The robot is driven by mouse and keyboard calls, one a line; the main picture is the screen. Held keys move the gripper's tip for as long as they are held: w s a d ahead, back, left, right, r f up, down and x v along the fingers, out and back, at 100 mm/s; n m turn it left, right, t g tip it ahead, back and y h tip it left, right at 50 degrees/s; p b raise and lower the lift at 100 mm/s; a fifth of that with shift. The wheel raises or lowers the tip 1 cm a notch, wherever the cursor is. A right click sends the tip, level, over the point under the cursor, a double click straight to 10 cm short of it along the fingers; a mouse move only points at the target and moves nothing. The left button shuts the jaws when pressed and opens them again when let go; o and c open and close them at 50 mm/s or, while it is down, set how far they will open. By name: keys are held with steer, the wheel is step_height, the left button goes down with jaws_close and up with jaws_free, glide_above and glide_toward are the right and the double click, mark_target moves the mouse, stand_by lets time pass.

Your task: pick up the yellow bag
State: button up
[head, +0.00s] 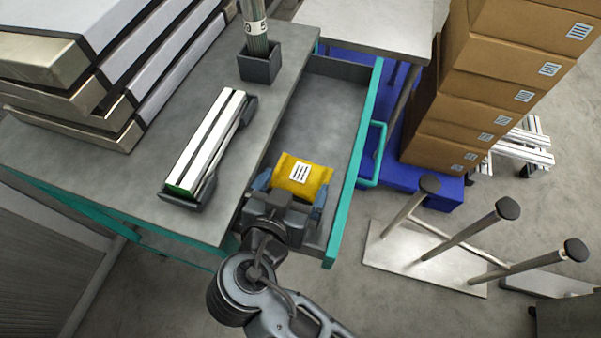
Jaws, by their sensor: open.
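The yellow bag (317,182) is a small pouch with a white printed label. It lies in the open teal-edged drawer (325,110), towards the drawer's near end. My gripper (290,193) reaches into the drawer from the near side. Its blue-grey fingers are spread, one on the left and one on the right of the bag. The bag's near edge is partly hidden by the gripper. I cannot tell whether the fingers touch the bag.
The grey worktop (215,75) left of the drawer holds a tray with white bars (210,140) and a dark cup (260,66). Cardboard boxes (470,100) and a metal stand with posts (430,255) are at right. The drawer's far part is empty.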

mark_target(300, 178)
steer(key=shift+x, duration=1.45)
steer(key=shift+c, duration=0.2)
steer(key=c, duration=0.8)
